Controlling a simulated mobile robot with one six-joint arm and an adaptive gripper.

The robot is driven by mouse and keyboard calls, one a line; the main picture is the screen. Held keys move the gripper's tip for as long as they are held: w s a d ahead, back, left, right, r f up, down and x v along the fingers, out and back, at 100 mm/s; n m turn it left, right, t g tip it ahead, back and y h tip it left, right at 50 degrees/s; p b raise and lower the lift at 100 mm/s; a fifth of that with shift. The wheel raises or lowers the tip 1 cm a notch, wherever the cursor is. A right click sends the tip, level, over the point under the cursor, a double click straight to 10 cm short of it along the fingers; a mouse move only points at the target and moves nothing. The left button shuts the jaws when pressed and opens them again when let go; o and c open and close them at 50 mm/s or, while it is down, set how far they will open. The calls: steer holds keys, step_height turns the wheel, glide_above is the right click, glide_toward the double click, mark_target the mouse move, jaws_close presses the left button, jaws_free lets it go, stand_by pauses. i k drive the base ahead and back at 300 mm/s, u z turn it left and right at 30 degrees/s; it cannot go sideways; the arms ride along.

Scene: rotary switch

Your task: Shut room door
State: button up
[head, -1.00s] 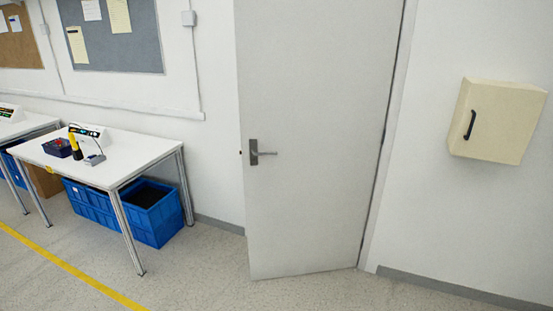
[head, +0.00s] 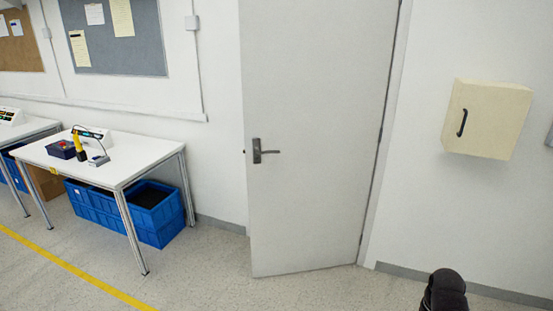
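The room door (head: 318,205) is a plain light-grey panel in the middle of the head view. It stands ajar, with its free edge on the left swung out into the room and its hinge edge on the right at the frame (head: 384,150). A dark plate with a metal lever handle (head: 262,151) sits near its left edge. A dark rounded part of my arm shows at the bottom right, well apart from the door. My gripper's fingers are not in view.
A white workbench (head: 130,160) with small tools stands left of the door, with blue crates (head: 150,212) under it. A cream wall cabinet (head: 487,118) hangs on the right. The floor (head: 200,275) before the door is clear. A yellow line (head: 75,270) crosses the floor at left.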

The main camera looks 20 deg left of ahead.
mark_target(316, 74)
steer(key=u, duration=0.8)
steer(key=k, duration=0.95)
steer(key=z, duration=0.1)
steer(key=i, duration=0.8)
steer(key=u, duration=0.05)
